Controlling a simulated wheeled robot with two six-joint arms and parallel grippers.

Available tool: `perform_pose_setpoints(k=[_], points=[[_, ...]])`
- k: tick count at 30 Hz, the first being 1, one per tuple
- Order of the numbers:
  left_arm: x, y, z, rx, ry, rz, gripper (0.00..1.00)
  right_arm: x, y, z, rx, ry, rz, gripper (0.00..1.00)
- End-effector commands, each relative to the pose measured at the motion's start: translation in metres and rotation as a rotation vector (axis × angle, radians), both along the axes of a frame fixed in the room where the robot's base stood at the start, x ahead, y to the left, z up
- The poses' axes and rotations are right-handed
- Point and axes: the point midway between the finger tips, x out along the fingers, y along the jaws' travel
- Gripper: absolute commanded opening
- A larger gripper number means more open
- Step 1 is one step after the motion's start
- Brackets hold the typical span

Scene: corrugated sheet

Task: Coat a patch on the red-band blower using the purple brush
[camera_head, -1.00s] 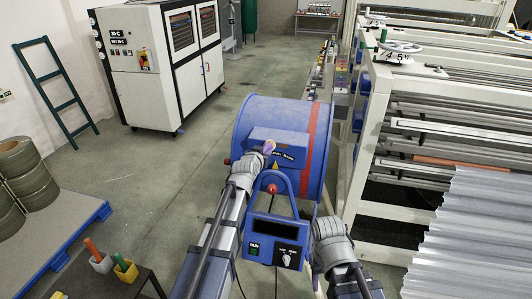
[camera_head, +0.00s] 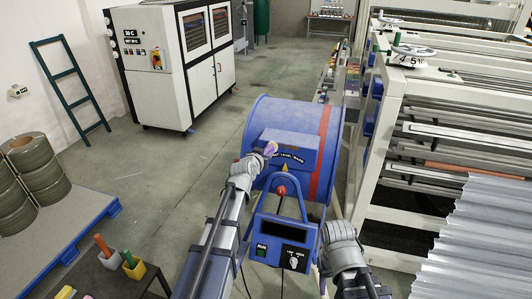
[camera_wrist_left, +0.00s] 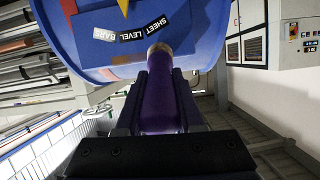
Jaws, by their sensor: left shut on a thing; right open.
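The blower (camera_head: 290,128) is a blue drum with a red band (camera_head: 324,150) around its right part, and it stands in the middle of the head view. A raised blue panel on it bears a label reading "SHEET LEVEL BARS" (camera_wrist_left: 140,36). My left gripper (camera_head: 262,158) is shut on the purple brush (camera_wrist_left: 165,105). The brush's pale tip (camera_wrist_left: 159,50) is at the label's face in the left wrist view; I cannot tell whether it touches. My right gripper (camera_head: 338,236) is low at the blower's right front, away from the drum, its fingers hardly visible.
A control box with a knob (camera_head: 281,244) is at the blower's front. A side table at lower left holds cups with orange and green handles (camera_head: 132,262). A machine with corrugated sheet (camera_head: 475,235) fills the right. Open floor lies left of the blower.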

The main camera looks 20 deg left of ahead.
Motion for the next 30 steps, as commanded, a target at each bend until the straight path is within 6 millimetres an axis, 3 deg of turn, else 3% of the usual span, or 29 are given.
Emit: perform_pose_setpoints(k=[14,30], points=[[-0.048,0.002,0.0,-0.001,0.0,0.001,0.0,0.0,0.0,0.0,0.0,0.0,0.0,0.5],[-0.058,0.002,0.0,0.0,0.0,0.0,0.0,0.0,0.0,0.0,0.0,0.0,0.0,0.5]])
